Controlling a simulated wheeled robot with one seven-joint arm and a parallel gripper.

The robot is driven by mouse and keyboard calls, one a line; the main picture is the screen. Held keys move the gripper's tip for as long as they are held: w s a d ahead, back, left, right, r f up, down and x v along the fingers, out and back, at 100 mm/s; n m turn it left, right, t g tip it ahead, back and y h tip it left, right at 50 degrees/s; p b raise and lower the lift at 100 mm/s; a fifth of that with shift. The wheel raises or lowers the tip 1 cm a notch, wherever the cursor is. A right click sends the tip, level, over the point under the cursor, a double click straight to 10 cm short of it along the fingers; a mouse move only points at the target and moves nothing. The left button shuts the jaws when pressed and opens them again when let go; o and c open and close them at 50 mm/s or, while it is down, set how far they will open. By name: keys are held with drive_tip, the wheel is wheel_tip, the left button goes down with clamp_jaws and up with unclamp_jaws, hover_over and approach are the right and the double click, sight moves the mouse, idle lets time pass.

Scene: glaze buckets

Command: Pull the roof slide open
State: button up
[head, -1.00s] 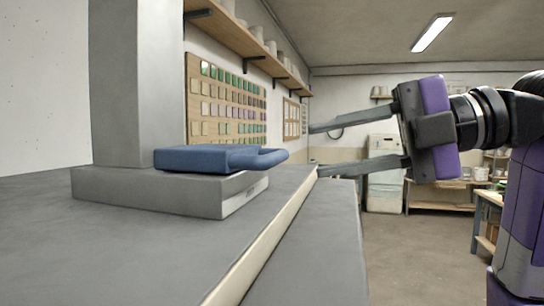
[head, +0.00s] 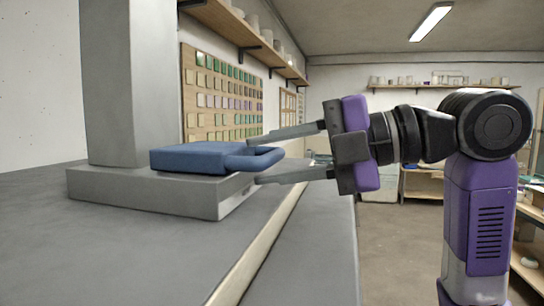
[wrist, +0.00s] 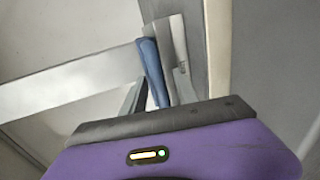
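The roof slide appears to be the flat blue block (head: 192,158) with a looped handle (head: 268,160) at its right end. It lies on a grey base slab (head: 150,192) at the foot of a grey column. My gripper (head: 254,160) is open and comes in from the right. One finger is above the handle and one below, with the handle between them in the picture. Gaps show, so the fingers do not look closed on it. In the wrist view the blue slide (wrist: 151,68) shows between the fingers; contact is hard to tell there.
The grey column (head: 150,80) rises behind the slide. The grey worktop (head: 130,260) with a pale front edge runs below. A board of coloured tiles (head: 220,95) and a shelf (head: 235,35) are on the wall behind.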

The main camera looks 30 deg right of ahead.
clamp_jaws()
idle(1.2)
